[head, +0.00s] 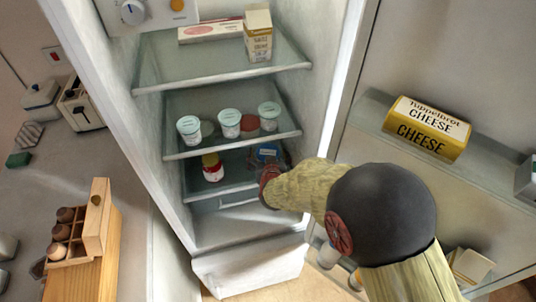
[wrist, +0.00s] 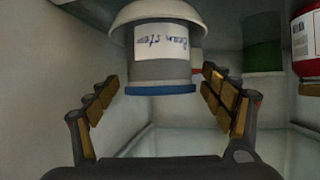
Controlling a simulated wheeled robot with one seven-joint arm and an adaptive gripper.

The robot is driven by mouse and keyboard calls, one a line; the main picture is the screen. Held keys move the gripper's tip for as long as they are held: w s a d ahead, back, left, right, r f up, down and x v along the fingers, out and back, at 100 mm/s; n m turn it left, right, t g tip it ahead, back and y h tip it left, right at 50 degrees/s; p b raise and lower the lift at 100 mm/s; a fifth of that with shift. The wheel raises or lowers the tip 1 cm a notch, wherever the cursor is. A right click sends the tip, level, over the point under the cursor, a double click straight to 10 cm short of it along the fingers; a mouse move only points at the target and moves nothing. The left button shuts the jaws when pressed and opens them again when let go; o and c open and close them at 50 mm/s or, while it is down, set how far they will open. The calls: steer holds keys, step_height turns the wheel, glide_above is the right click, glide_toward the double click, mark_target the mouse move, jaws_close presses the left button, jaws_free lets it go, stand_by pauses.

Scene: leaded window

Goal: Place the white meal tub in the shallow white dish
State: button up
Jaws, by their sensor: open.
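The white meal tub (wrist: 160,70) has a handwritten label, a grey band and a blue lid. The wrist picture appears upside down, with the lid lowest. The shallow white dish (wrist: 128,16) shows at the tub's base, and the tub appears to stand in it, upright. My gripper (wrist: 158,84) is open, its fingers apart on either side of the tub; contact cannot be told. In the head view the blue lid (head: 267,152) shows on the lower fridge shelf just beyond my gripper (head: 270,182). The dish is hard to make out there.
A red-and-white container (head: 212,167) stands left on the same shelf; it shows at the wrist view's right edge (wrist: 307,45). Several pale-lidded tubs (head: 229,124) stand on the shelf above. The open fridge door holds a cheese box (head: 427,128).

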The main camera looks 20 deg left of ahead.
steer(key=p+v, duration=0.2)
steer(key=v, duration=1)
steer(key=shift+p, duration=0.4)
